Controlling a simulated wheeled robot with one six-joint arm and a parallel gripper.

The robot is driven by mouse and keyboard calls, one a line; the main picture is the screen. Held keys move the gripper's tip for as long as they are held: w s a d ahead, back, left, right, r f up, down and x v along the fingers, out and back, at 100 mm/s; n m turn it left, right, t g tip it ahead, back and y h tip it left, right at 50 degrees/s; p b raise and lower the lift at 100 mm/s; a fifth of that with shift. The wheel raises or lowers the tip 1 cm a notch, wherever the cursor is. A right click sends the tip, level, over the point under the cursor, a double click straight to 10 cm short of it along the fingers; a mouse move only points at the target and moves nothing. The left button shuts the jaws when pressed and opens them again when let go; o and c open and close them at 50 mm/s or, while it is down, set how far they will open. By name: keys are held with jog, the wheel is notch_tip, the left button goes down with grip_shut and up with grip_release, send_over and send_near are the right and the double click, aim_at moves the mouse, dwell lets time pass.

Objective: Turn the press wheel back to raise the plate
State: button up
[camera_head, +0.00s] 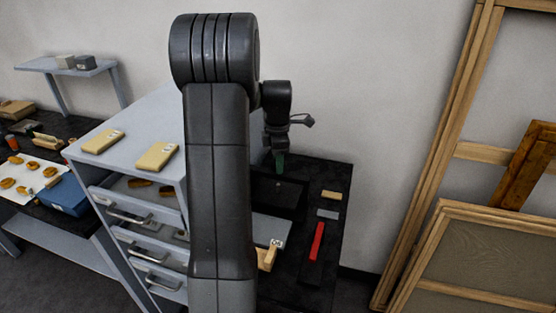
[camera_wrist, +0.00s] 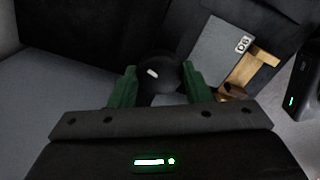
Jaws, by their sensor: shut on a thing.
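My gripper (camera_wrist: 160,88) has green fingers, shut on a dark round knob (camera_wrist: 158,74) with a short white mark. The knob appears to be the press wheel or its handle; the rest of a wheel cannot be made out. In the head view my gripper (camera_head: 280,162) points down over the black bench, and its fingertips are small and partly hidden.
A wooden bracket-like piece (camera_wrist: 250,72) stands beside the grey panel. A red bar (camera_head: 318,241) lies on the black bench (camera_head: 328,175). A grey drawer cabinet (camera_head: 140,200) stands left, with two tan blocks on top. Wooden frames (camera_head: 470,235) lean at the right.

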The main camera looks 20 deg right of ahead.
dwell(0.3)
jog(key=o, duration=1)
notch_tip(320, 180, up, 14)
jog(key=b, duration=0.1)
jog(key=shift+f, duration=0.1)
notch_tip(320, 180, down, 14)
jog(key=shift+p, duration=0.5)
dwell(0.4)
